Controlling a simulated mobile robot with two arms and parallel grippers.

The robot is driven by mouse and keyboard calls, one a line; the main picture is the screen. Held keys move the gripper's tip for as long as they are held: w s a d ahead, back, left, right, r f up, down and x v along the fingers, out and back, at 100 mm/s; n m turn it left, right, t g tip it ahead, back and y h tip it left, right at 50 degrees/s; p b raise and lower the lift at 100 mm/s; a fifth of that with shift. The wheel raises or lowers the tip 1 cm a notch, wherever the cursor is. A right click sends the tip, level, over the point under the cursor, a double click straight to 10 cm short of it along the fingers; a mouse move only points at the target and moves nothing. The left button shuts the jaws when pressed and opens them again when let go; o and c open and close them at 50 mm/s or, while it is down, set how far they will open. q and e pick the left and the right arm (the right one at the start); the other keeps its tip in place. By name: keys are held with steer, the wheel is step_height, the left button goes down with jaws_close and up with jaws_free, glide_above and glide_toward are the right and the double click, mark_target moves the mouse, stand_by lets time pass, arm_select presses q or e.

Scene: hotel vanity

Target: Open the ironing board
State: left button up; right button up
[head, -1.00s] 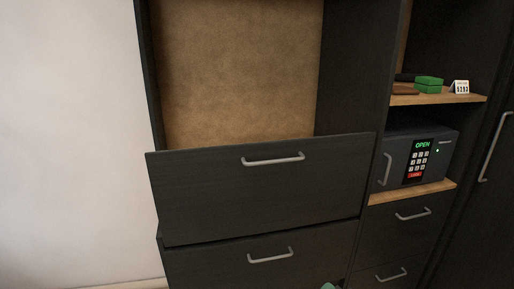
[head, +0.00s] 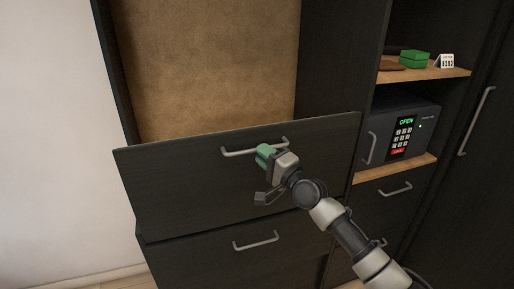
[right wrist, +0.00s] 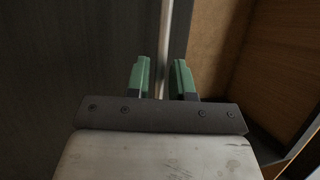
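A dark drawer-like front panel (head: 185,190) stands out from the tall cabinet, its top edge forward of the open compartment. It carries a grey bar handle (head: 238,153). My right gripper (head: 266,152), with green fingertips, is at the right part of this handle. In the right wrist view the gripper (right wrist: 160,80) is open, and the handle bar (right wrist: 164,45) lines up with the gap between its fingers. I cannot tell whether they touch it. No ironing board can be made out. My left gripper is not in view.
A second dark front with a handle (head: 255,241) is below. To the right are a safe (head: 402,130) reading OPEN, a shelf with a green box (head: 415,59) and a number card (head: 447,61), and a tall door handle (head: 477,120). A white wall (head: 50,130) is at left.

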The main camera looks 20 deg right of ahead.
steer(key=shift+x, duration=1.45)
jaws_close()
